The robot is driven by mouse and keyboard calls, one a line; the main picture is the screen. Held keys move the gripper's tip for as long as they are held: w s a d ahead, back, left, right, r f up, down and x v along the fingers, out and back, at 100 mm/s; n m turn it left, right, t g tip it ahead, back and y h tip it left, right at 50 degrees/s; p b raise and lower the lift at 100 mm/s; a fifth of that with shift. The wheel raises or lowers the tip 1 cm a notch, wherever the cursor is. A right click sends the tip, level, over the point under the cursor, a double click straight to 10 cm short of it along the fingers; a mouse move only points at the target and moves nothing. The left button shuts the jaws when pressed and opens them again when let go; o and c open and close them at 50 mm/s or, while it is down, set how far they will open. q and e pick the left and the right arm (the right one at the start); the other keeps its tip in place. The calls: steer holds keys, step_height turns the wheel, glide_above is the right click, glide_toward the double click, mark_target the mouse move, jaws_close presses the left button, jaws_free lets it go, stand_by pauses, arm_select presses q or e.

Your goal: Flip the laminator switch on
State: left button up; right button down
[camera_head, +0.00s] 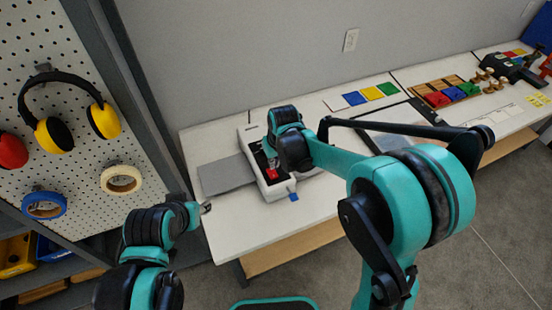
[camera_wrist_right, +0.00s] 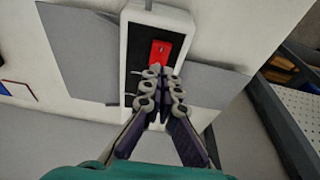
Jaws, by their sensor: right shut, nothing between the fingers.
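The laminator (camera_head: 283,187) is a white unit with a black top panel near the table's left end, with grey sheets out both sides. Its red switch (camera_head: 271,174) also shows in the right wrist view (camera_wrist_right: 160,52), set in the black panel. My right gripper (camera_wrist_right: 163,74) is shut and empty over the panel, its fingertips right at the edge of the red switch; I cannot tell whether they touch. In the head view my right wrist hides part of the laminator. My left gripper (camera_head: 206,208) is near the table's left edge, small and mostly hidden behind its wrist.
A pegboard (camera_head: 70,110) with earmuffs and tape rolls stands at the left. Coloured squares (camera_head: 372,94) lie at the table's back. Blocks, wooden pieces and a dark tool fill the right end. White table top (camera_head: 225,228) is clear in front of the laminator.

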mark_target(274, 177)
steer(key=x, duration=0.2)
steer(key=s+b+x, duration=0.1)
steer(key=x, duration=0.2)
steer(key=shift+s+d+f, duration=0.1)
steer(key=shift+d+f, duration=0.1)
steer(key=shift+f, duration=0.25)
steer(key=shift+b, duration=0.3)
steer(key=shift+s+f+b, duration=0.2)
steer(key=shift+f+b, duration=0.35)
steer(key=shift+f, duration=0.05)
steer(key=shift+r, duration=0.2)
steer(key=shift+r, duration=0.1)
steer(key=shift+r+p, duration=0.65)
steer(key=shift+p, duration=0.05)
steer(key=shift+r, duration=0.1)
